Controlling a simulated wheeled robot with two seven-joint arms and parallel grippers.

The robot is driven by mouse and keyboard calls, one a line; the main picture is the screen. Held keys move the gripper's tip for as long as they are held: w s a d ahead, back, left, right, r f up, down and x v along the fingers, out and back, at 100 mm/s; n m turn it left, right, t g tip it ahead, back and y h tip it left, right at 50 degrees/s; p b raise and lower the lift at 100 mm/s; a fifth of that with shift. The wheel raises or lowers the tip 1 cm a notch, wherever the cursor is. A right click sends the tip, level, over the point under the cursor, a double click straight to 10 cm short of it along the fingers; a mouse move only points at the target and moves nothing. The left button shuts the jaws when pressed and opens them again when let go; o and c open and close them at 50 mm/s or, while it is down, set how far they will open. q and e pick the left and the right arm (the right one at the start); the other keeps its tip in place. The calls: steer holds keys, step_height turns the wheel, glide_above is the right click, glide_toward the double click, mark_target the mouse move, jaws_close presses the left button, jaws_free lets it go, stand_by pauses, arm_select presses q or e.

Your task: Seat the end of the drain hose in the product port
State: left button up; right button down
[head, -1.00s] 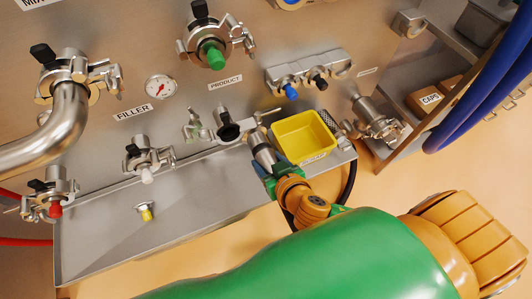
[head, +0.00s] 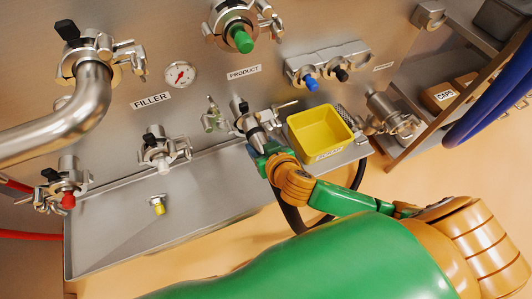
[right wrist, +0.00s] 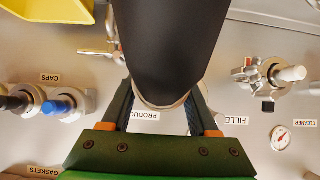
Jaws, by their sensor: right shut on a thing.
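My right gripper (head: 262,150) is shut on the end of the black drain hose (head: 290,216), which hangs in a loop below it. The right wrist view shows the dark hose (right wrist: 170,45) and its pale metal rim (right wrist: 163,108) between the fingers (right wrist: 164,118). The metal hose end (head: 257,135) points up at a clamped port (head: 243,117) below the PRODUCT label (head: 244,73). It overlaps that port's mouth and hides it. I cannot tell whether it touches or is inside. A fitting with a green plug (head: 241,40) sits above the label. My left gripper is not in view.
A yellow bin (head: 320,133) stands close right of my right gripper. A small valve (head: 212,116) is left of the port. A steel tray (head: 110,235) runs below the panel, and a clamped fitting (head: 392,116) is farther right. Blue hoses (head: 490,110) hang at the right.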

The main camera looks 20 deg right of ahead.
steer(key=w+b, duration=0.1)
steer(key=w, duration=0.2)
steer(key=shift+f, duration=0.1)
steer(key=shift+s+f+b, duration=0.2)
steer(key=shift+f+b, duration=0.25)
steer(key=shift+b, duration=0.05)
steer(key=shift+w+a+f+b, duration=0.1)
steer(key=shift+f+b, duration=0.8)
steer(key=shift+f, duration=0.5)
steer(key=shift+f, duration=0.35)
steer(key=shift+c, duration=0.4)
jaws_free()
steer(key=p+v, duration=0.1)
steer(key=v, duration=0.6)
